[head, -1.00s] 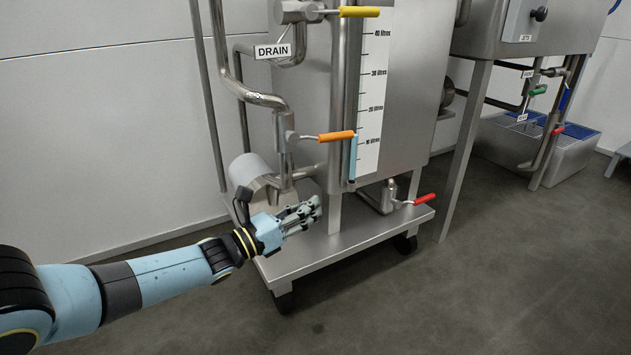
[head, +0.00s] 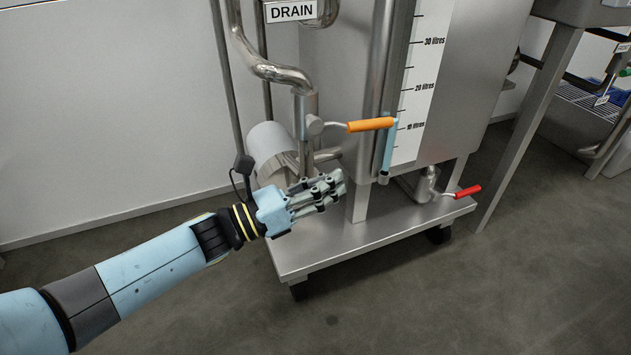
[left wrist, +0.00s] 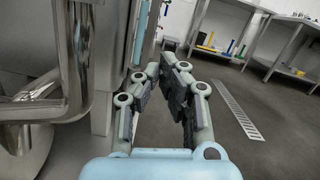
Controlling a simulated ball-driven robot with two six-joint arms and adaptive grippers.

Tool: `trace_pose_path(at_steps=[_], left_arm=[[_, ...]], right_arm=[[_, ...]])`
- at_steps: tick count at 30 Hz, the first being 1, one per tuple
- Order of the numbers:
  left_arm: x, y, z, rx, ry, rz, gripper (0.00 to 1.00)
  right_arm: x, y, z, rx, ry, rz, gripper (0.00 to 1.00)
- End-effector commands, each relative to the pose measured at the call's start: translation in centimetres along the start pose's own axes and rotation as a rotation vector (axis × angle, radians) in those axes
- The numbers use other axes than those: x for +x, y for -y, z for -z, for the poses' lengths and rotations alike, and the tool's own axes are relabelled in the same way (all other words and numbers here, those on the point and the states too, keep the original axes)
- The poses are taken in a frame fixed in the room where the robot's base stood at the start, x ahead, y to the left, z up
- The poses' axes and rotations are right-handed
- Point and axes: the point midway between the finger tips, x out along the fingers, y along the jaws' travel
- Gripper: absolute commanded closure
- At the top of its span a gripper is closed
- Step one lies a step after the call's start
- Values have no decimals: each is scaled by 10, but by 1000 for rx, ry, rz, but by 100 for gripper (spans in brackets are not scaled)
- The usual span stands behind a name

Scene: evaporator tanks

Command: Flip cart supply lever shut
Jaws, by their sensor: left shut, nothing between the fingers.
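A cart with a steel tank stands ahead of me in the head view. An orange-handled lever (head: 370,125) points right, roughly level, from a valve on the steel pipe at the tank's left. A red-handled lever (head: 467,191) sits low on the tank's outlet. I cannot tell by label which is the supply lever. My left gripper (head: 338,184) is shut and empty, below and left of the orange handle, apart from it, above the cart's deck in the picture. It also shows in the left wrist view (left wrist: 176,58). My right gripper is not in view.
The cart's deck (head: 310,262) lies under the tank. A DRAIN sign (head: 292,11) hangs by the upper pipe. A grey cylinder (head: 268,142) is behind my gripper. A light-blue tube (head: 388,150) hangs beside the litre scale. The floor in front is clear.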

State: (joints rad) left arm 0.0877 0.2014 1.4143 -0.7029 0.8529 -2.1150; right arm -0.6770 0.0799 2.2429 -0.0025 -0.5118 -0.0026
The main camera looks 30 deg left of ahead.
Motion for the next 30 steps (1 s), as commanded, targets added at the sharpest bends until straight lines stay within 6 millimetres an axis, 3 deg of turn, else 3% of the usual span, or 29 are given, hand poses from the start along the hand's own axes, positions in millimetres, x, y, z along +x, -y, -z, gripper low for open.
trace_pose_path(at_steps=[8, 10, 15, 30], left_arm=[[60, -1, 2, 0, 1, -2, 100], [60, 0, -15, 4, 1, 1, 100], [65, 0, -33, 2, 1, -1, 100], [67, 0, -41, 1, 0, -1, 100]], right_arm=[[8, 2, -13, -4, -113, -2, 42], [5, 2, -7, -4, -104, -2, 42], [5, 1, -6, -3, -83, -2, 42], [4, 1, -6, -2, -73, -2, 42]])
